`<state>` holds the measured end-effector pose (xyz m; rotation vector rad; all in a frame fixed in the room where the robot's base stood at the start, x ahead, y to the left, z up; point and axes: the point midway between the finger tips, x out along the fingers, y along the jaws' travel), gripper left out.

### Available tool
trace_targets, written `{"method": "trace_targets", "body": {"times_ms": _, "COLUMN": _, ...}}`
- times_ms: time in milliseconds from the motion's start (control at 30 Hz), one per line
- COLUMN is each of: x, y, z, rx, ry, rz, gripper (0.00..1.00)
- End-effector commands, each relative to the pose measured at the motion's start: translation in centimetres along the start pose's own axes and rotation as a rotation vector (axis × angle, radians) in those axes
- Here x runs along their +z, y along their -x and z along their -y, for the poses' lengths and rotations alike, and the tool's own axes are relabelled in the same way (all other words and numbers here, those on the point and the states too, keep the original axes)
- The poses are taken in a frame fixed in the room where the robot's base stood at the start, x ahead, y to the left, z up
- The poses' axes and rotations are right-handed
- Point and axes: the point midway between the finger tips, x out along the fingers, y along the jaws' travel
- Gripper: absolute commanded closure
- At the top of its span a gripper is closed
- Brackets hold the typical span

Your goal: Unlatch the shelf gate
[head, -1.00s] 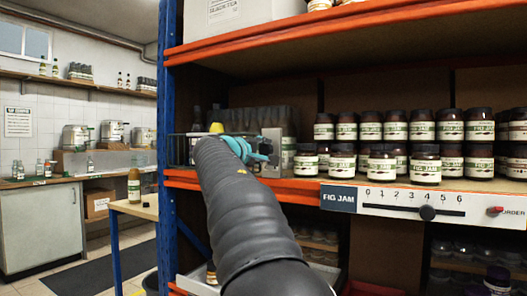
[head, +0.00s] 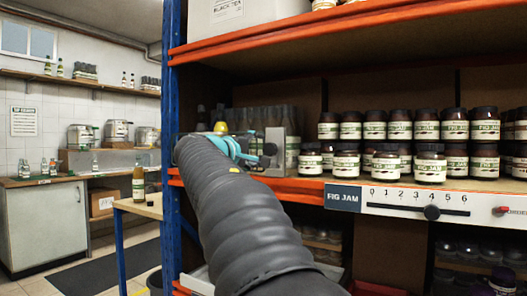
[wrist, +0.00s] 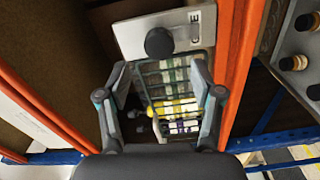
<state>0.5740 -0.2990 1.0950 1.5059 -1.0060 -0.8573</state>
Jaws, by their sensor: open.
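The shelf gate (wrist: 178,75) is a dark wire grid, seen in the wrist view between my fingers. A grey latch plate (wrist: 192,27) with a round black knob (wrist: 159,42) and partly readable lettering lies just beyond my fingertips. In the head view the plate (head: 275,138) and knob (head: 270,149) show at the left end of the shelf, just right of my gripper (head: 243,148). My gripper (wrist: 161,76) is open, its fingers apart, with the knob ahead near the left finger. I see no contact with the knob. My arm hides part of the gate in the head view.
Fig jam jars (head: 430,165) fill the shelf to the right. A slider strip (head: 480,205) runs along its front edge. A blue upright (head: 173,80) and orange shelf edges (head: 300,190) border the arm. Dark bottles (head: 270,118) stand behind the gate.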

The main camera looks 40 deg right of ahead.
Motion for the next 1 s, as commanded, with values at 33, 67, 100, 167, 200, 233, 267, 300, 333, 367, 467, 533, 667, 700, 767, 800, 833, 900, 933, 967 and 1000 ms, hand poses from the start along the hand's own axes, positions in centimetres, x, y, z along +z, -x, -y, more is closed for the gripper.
{"method": "trace_targets", "body": {"times_ms": 33, "x": -0.1, "y": 1.2, "z": 0.0, "rx": 0.0, "ry": 0.001, "rz": -0.004, "gripper": 0.34}}
{"method": "trace_targets", "body": {"times_ms": 67, "x": -0.1, "y": 1.7, "z": 0.0, "rx": 0.0, "ry": 0.001, "rz": -0.004, "gripper": 0.34}}
{"method": "trace_targets", "body": {"times_ms": 100, "x": -0.1, "y": 2.5, "z": -0.1, "rx": 0.001, "ry": 0.001, "rz": -0.004, "gripper": 0.34}}
{"method": "trace_targets", "body": {"times_ms": 167, "x": -0.1, "y": 3.4, "z": 0.0, "rx": 0.0, "ry": 0.002, "rz": -0.003, "gripper": 0.34}}
{"method": "trace_targets", "body": {"times_ms": 200, "x": -0.1, "y": 4.0, "z": 0.0, "rx": 0.0, "ry": 0.001, "rz": -0.003, "gripper": 0.34}}
{"method": "trace_targets", "body": {"times_ms": 233, "x": -0.1, "y": 4.4, "z": 0.0, "rx": 0.0, "ry": 0.0, "rz": -0.002, "gripper": 0.34}}
{"method": "trace_targets", "body": {"times_ms": 267, "x": -0.1, "y": 4.7, "z": 0.0, "rx": 0.0, "ry": 0.0, "rz": -0.002, "gripper": 0.34}}
{"method": "trace_targets", "body": {"times_ms": 300, "x": -0.1, "y": 5.1, "z": 0.0, "rx": 0.0, "ry": 0.001, "rz": -0.002, "gripper": 0.34}}
{"method": "trace_targets", "body": {"times_ms": 333, "x": -0.1, "y": 5.3, "z": 0.0, "rx": 0.0, "ry": 0.001, "rz": -0.002, "gripper": 0.34}}
{"method": "trace_targets", "body": {"times_ms": 367, "x": -0.1, "y": 5.5, "z": 0.1, "rx": 0.0, "ry": 0.001, "rz": -0.001, "gripper": 0.34}}
{"method": "trace_targets", "body": {"times_ms": 467, "x": -0.1, "y": 5.9, "z": 0.0, "rx": 0.0, "ry": 0.001, "rz": 0.0, "gripper": 0.34}}
{"method": "trace_targets", "body": {"times_ms": 533, "x": -0.1, "y": 6.0, "z": 0.0, "rx": 0.001, "ry": 0.001, "rz": 0.0, "gripper": 0.34}}
{"method": "trace_targets", "body": {"times_ms": 667, "x": 0.0, "y": 6.0, "z": 0.0, "rx": 0.001, "ry": 0.001, "rz": 0.0, "gripper": 0.34}}
{"method": "trace_targets", "body": {"times_ms": 700, "x": 0.0, "y": 6.0, "z": 0.0, "rx": 0.001, "ry": 0.001, "rz": 0.0, "gripper": 0.34}}
{"method": "trace_targets", "body": {"times_ms": 767, "x": 0.0, "y": 6.0, "z": 0.0, "rx": 0.0, "ry": 0.001, "rz": 0.0, "gripper": 0.34}}
{"method": "trace_targets", "body": {"times_ms": 800, "x": 0.0, "y": 6.0, "z": 0.0, "rx": 0.0, "ry": 0.001, "rz": 0.0, "gripper": 0.34}}
{"method": "trace_targets", "body": {"times_ms": 833, "x": 0.0, "y": 6.0, "z": 0.0, "rx": 0.0, "ry": 0.001, "rz": 0.0, "gripper": 0.34}}
{"method": "trace_targets", "body": {"times_ms": 900, "x": 0.0, "y": 6.0, "z": 0.0, "rx": 0.0, "ry": 0.001, "rz": 0.0, "gripper": 0.34}}
{"method": "trace_targets", "body": {"times_ms": 933, "x": 0.0, "y": 6.0, "z": 0.0, "rx": 0.0, "ry": 0.001, "rz": 0.001, "gripper": 0.34}}
{"method": "trace_targets", "body": {"times_ms": 967, "x": 0.0, "y": 6.0, "z": 0.0, "rx": 0.0, "ry": 0.001, "rz": 0.0, "gripper": 0.34}}
{"method": "trace_targets", "body": {"times_ms": 1000, "x": 0.0, "y": 6.0, "z": 0.0, "rx": 0.0, "ry": 0.001, "rz": 0.0, "gripper": 0.34}}
